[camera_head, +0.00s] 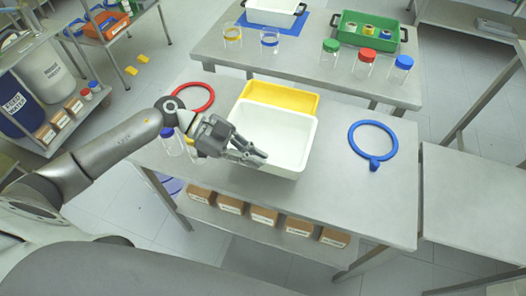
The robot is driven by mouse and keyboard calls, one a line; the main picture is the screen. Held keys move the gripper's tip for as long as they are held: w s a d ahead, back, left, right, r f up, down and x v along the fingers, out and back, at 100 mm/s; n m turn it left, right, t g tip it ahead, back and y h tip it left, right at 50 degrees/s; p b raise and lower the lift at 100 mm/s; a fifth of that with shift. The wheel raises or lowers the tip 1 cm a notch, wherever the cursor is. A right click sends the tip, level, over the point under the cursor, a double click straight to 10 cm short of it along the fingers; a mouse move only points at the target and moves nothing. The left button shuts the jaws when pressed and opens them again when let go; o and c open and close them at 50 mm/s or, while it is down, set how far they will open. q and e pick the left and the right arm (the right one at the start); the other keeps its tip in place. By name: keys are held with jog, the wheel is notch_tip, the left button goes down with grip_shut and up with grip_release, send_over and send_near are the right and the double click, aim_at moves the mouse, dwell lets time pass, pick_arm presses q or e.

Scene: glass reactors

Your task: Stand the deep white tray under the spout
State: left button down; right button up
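A deep white tray (285,137) stands upright on the near metal table, right against a yellow tray (283,94) behind it. My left gripper (262,157) reaches in from the left, its fingers over the tray's near left corner. The fingers look close together, but I cannot tell whether they grip the rim or only hover over it. The gripper hides part of the tray's left wall. Another white tray (272,17) with dark handles sits on a blue mat on the far table. I see no clear spout. My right gripper is out of view.
A red ring (211,98) lies left of the trays and a blue ring (373,153) right. A blue-capped jar (168,146) stands behind my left arm. Capped jars (366,64) and a green crate (403,33) stand on the far table. Bare tabletop (335,200) lies near right.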

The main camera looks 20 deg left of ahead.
pick_arm(q)
notch_tip(320, 180, down, 3)
jog(key=shift+s+f, duration=0.1)
notch_tip(320, 180, down, 3)
jog(key=shift+f, duration=0.25)
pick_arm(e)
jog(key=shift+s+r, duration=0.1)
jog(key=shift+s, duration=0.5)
pick_arm(q)
jog(key=c, duration=1.7)
grip_release()
jog(key=shift+o, duration=0.3)
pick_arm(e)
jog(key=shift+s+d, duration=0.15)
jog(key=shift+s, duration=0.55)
